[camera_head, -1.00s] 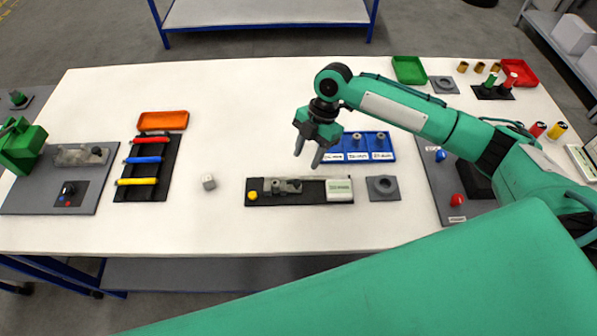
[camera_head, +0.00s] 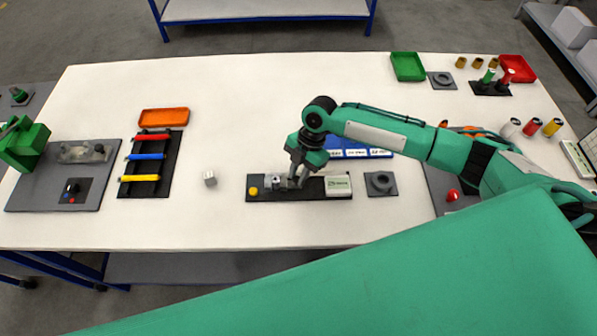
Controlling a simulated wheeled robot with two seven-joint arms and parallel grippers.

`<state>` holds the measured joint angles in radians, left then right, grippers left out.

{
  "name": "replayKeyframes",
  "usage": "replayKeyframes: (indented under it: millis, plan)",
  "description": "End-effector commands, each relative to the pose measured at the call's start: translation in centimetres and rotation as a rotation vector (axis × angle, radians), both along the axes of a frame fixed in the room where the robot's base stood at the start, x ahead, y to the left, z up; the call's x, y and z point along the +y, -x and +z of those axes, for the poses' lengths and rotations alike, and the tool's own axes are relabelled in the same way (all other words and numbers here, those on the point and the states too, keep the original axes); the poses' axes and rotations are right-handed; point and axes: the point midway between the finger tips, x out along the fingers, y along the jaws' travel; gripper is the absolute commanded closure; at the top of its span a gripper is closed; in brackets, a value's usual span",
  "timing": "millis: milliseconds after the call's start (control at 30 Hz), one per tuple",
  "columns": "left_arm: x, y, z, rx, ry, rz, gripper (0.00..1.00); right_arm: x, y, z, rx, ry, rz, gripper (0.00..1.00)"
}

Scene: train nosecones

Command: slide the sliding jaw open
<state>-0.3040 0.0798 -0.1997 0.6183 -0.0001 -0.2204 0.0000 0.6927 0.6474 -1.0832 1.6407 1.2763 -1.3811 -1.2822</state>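A black fixture base (camera_head: 318,195) lies at the table's middle front. It carries a yellow knob (camera_head: 253,191), a small grey vise with the jaw part (camera_head: 275,182), and a white labelled box (camera_head: 338,186) at its right end. My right gripper (camera_head: 297,182) points down at the right side of the grey jaw part, its fingertips low at the fixture. The fingers partly hide the jaw, and I cannot tell whether they touch or grip it. My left gripper is not in view.
A grey block with a round hole (camera_head: 381,183) sits right of the fixture. Blue labelled bins (camera_head: 372,145) stand behind, partly hidden by my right arm. A small grey cube (camera_head: 210,178) lies to the left, and the table between it and the fixture is clear.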

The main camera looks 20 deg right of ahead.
Motion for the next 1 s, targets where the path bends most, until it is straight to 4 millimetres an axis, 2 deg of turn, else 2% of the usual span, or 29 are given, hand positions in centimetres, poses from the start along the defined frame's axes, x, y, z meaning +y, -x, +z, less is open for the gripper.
replayKeyframes:
  millis: [67, 267, 500, 767, 800, 867, 1000]
  plan:
    - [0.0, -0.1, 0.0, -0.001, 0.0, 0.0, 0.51, 0.0, 0.0, 0.0, 0.0, 0.0, 0.0, 1.0]
    - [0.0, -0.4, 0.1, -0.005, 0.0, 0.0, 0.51, -0.3, 0.1, 0.0, 0.0, 0.0, -0.001, 1.0]
    - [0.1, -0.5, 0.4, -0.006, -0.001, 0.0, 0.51, -2.9, 0.8, 0.0, -0.001, 0.001, -0.002, 1.0]
    - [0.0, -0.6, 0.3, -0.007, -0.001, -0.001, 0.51, -3.1, 0.8, 0.0, 0.0, 0.003, -0.001, 1.0]
    - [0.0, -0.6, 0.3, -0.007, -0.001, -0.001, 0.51, -3.1, 0.7, 0.0, 0.0, 0.003, -0.001, 0.71]
    - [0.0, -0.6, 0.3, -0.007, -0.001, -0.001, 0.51, -3.1, 0.7, 0.0, 0.0, 0.003, -0.001, 0.6]
    - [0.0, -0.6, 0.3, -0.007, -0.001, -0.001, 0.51, -3.0, 0.8, 0.0, 0.0, 0.001, -0.001, 0.58]
